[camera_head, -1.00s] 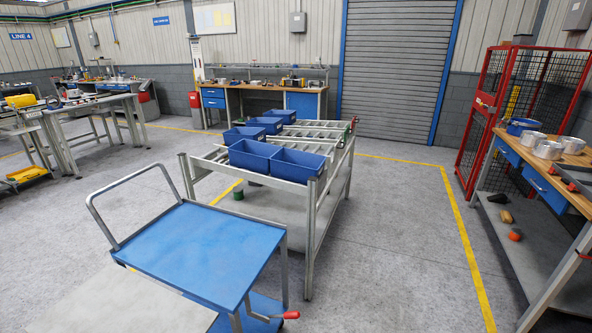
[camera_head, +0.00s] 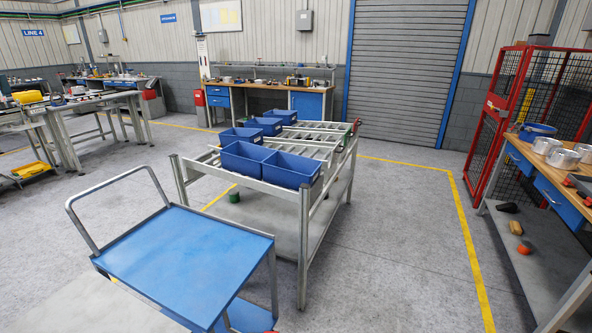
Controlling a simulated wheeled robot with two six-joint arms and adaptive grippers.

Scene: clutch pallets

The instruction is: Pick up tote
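Blue totes sit on a metal roller rack in the middle of the head view. Two stand side by side at the near end: a left tote (camera_head: 244,158) and a right tote (camera_head: 291,169). More blue totes (camera_head: 241,136) stand behind them along the rack's left side. They look open-topped, and I see nothing inside the near ones. The rack (camera_head: 305,200) has grey legs and a lower shelf. Neither of my grippers is in view.
A blue-topped cart (camera_head: 190,250) with a grey handle stands at the near left, close to the rack. A wooden workbench (camera_head: 550,180) and a red mesh cage (camera_head: 525,100) are on the right. Floor (camera_head: 400,240) between rack and workbench is clear.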

